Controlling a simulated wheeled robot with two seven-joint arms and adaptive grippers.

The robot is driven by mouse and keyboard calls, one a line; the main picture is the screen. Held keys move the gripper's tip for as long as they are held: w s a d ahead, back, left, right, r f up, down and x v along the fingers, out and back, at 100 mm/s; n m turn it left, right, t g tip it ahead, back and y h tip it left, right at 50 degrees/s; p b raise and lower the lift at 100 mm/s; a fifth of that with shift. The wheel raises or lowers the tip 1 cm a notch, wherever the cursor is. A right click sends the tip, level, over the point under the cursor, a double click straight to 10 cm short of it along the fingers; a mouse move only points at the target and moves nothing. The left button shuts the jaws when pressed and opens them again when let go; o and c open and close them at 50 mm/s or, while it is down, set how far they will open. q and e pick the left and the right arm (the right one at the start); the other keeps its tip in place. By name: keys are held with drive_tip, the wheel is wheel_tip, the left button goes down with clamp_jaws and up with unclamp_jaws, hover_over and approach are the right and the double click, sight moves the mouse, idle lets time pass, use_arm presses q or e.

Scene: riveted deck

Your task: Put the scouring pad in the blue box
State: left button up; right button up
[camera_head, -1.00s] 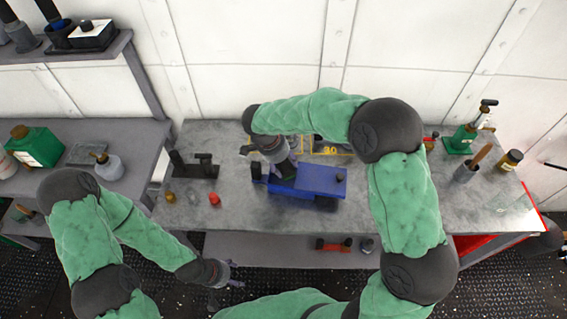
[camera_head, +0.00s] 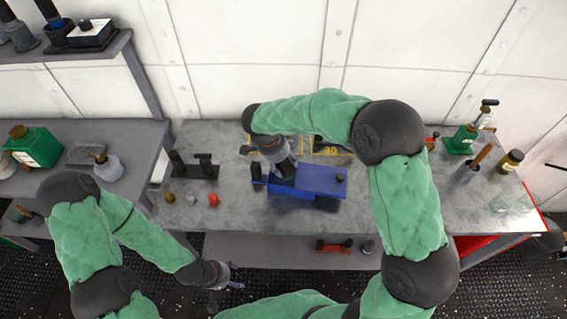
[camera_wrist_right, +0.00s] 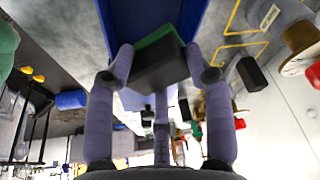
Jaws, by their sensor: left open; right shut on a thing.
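The blue box (camera_head: 325,181) stands on the grey workbench in the head view. Its blue wall also shows at the top of the right wrist view (camera_wrist_right: 188,16). My right gripper (camera_wrist_right: 160,62) is shut on the scouring pad (camera_wrist_right: 160,64), a small block with a green face and a dark side. It holds the pad tilted at the near end of the box opening in the wrist view. In the head view my right gripper (camera_head: 285,174) is over the left part of the box and hides the pad. My left gripper (camera_head: 234,283) is open and empty, in front of the bench.
A dark stand (camera_head: 195,168) and small knobs (camera_head: 213,199) are left of the box. The bench front between is mostly clear.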

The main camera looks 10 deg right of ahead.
drive_tip(key=shift+b, duration=0.35)
drive_tip(key=shift+f, duration=0.2)
drive_tip(key=shift+f+b, duration=0.15)
drive_tip(key=shift+b, duration=0.15)
drive_tip(key=o, duration=1.3)
drive_tip(key=v, duration=1.2)
